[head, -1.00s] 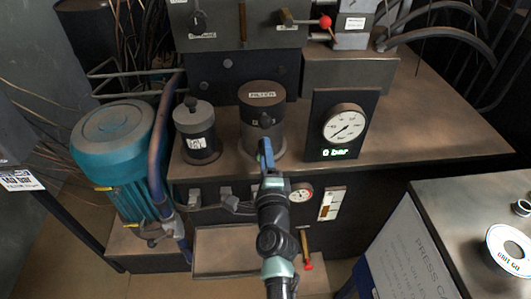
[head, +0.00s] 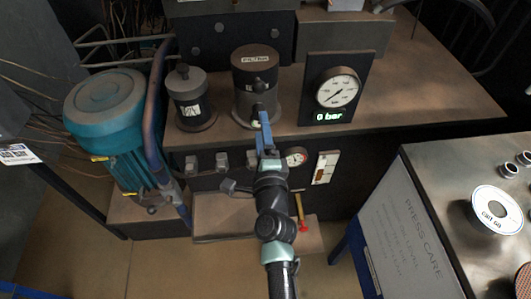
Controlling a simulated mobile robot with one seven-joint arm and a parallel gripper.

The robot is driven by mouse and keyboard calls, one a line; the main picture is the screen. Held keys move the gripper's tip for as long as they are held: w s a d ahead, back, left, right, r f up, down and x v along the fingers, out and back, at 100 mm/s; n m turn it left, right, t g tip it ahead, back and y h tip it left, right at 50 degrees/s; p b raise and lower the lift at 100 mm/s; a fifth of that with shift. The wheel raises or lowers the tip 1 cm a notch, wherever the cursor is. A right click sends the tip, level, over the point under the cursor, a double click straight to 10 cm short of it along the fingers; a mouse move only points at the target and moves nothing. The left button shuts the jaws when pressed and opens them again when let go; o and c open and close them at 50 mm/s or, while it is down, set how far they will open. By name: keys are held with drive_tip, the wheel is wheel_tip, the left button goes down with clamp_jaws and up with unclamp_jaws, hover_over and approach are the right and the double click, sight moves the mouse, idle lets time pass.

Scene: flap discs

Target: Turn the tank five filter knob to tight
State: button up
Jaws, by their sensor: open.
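The filter (head: 257,68) is a dark cylinder with a "FILTER" label, standing on the brown bench top. A small black knob (head: 260,85) shows on its front. I cannot read any tight mark or a tank number. My gripper (head: 264,119) is open, its blue finger pointing up at the lower front of the filter, below the knob. From this view I cannot tell whether it touches the filter. My arm hides part of the bench front.
A gauge panel (head: 309,97) reading 0 bar stands right of the filter, and a smaller capped canister (head: 190,98) stands left. A teal motor (head: 110,110) is at far left. A metal-topped cabinet (head: 440,165) is at right. Bare bench top (head: 420,90) lies right of the gauge.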

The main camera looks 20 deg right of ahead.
drive_tip(key=v, duration=0.9)
drive_tip(key=shift+p, duration=0.35)
drive_tip(key=shift+w, duration=0.1)
drive_tip(key=w+a+r+n+t+y, duration=0.2)
drive_tip(key=a+r+n, duration=0.2)
drive_tip(key=r, duration=0.6)
drive_tip(key=w+a+r+n+t+y, duration=0.25)
drive_tip(key=r+n, duration=0.25)
drive_tip(key=r, duration=0.5)
drive_tip(key=w+a+r+n+t+y, duration=0.1)
drive_tip(key=a+r+n, duration=0.3)
drive_tip(key=r, duration=0.6)
drive_tip(key=s+a+r+n+t, duration=0.2)
drive_tip(key=s+r+n, duration=0.35)
drive_tip(key=r, duration=0.65)
drive_tip(key=s+a+r+n+t, duration=0.2)
drive_tip(key=s+r+n, duration=0.4)
drive_tip(key=r, duration=0.5)
wheel_tip(320, 180, up, 17)
drive_tip(key=s+m+p, duration=0.1)
drive_tip(key=p, duration=1.5)
drive_tip(key=shift+s+a+r+p, duration=0.15)
drive_tip(key=shift+s+r+p, duration=0.1)
drive_tip(key=shift+s+p, duration=0.05)
drive_tip(key=shift+t+h, duration=0.25)
